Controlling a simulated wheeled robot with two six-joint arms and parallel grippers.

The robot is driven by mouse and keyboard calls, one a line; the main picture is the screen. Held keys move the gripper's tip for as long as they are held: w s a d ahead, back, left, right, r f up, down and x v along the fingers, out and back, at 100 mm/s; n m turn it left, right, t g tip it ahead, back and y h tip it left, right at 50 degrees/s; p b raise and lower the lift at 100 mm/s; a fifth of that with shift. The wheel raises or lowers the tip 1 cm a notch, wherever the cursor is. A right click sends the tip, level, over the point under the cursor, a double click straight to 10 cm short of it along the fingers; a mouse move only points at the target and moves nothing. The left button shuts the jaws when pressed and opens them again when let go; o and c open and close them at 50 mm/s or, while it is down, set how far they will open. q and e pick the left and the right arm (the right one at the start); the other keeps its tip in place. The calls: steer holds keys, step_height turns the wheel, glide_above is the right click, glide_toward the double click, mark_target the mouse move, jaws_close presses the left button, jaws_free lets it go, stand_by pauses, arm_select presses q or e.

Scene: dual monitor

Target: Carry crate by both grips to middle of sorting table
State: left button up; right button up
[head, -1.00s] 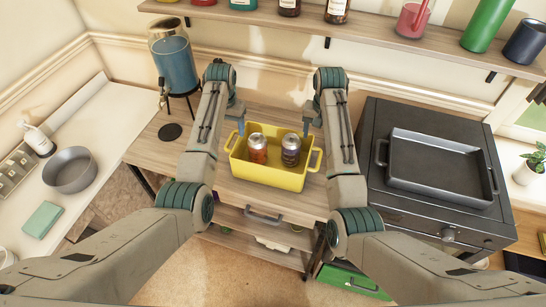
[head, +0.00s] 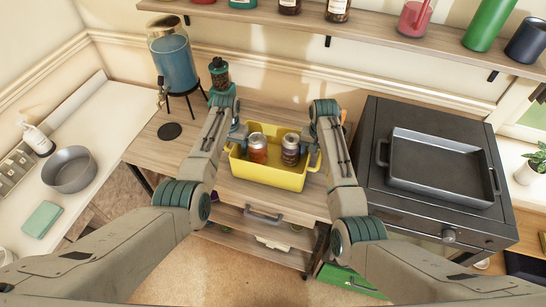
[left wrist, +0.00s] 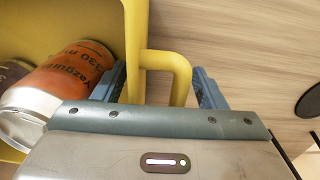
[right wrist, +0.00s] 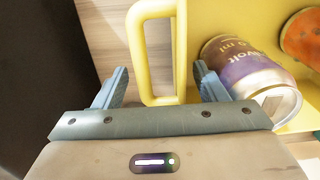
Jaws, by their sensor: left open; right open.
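The yellow crate (head: 262,180) stands on a wooden table (head: 152,155), with an orange can (head: 257,150) and a purple can (head: 290,152) upright in it. My left gripper (left wrist: 162,86) is open, its fingers on either side of the crate's left grip (left wrist: 178,62). My right gripper (right wrist: 160,86) is open, its fingers on either side of the right grip (right wrist: 138,50). Both grippers are low over the crate's ends. In the head view my wrists partly hide the grips. I cannot tell whether the fingers touch the crate.
A drinks dispenser (head: 172,62) on a stand, a dark round coaster (head: 170,131) and a lidded jar (head: 220,74) are at the left and back. A black oven (head: 385,200) with a grey tray (head: 440,170) stands close on the right. A shelf (head: 370,32) runs above.

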arm_select(q)
steer(key=shift+c, duration=0.3)
arm_select(e)
steer(key=shift+c, duration=0.3)
arm_select(q)
steer(key=c, duration=1.4)
arm_select(e)
steer(key=c, duration=1.4)
arm_select(q)
steer(key=shift+o, duration=0.2)
steer(key=shift+r, duration=0.15)
arm_select(e)
steer(key=shift+o, duration=0.2)
steer(key=shift+r, duration=0.15)
arm_select(q)
steer(key=shift+w+r, duration=0.1)
steer(key=shift+r, duration=0.05)
arm_select(e)
steer(key=shift+w+r, duration=0.1)
steer(key=shift+r, duration=0.05)
